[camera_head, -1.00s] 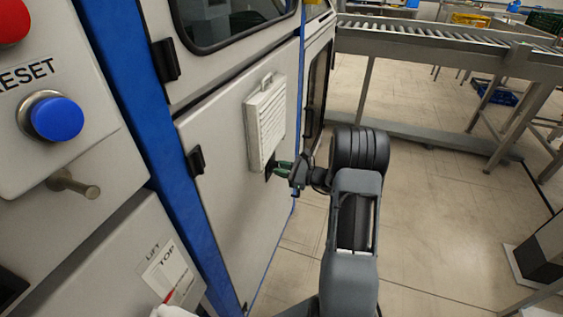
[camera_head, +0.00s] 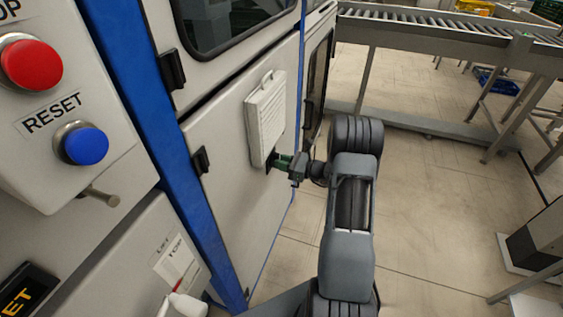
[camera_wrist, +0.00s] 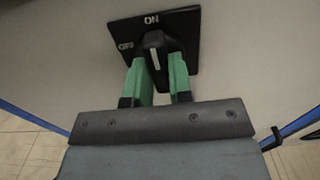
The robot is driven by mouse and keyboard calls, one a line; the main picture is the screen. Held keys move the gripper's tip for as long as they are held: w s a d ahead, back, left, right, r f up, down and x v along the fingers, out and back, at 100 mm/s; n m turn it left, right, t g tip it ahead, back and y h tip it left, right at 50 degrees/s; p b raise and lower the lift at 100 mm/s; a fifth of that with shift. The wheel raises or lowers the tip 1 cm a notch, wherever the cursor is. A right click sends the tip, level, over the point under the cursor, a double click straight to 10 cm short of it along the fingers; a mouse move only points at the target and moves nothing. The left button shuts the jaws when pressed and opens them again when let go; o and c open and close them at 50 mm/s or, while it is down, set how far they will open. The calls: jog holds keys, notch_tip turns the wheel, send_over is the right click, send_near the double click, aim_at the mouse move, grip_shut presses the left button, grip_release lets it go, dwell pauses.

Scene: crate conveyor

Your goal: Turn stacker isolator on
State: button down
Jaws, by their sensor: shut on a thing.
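The stacker isolator (camera_wrist: 154,42) is a black rotary knob with a white pointer line on a black square plate (camera_wrist: 185,25). The plate carries ON at its top and OFF at its left. The white line points up at ON, with a slight tilt. My gripper (camera_wrist: 157,68) has green fingers on both sides of the knob and is shut on it.
At the left, a control box carries a red button (camera_head: 31,64) and a blue RESET button (camera_head: 85,145). A roller conveyor (camera_head: 450,40) stands behind.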

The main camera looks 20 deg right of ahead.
jog(key=c, duration=1)
grip_release()
jog(key=p+v, duration=0.1)
jog(key=v, duration=1.3)
jog(key=shift+a, duration=0.1)
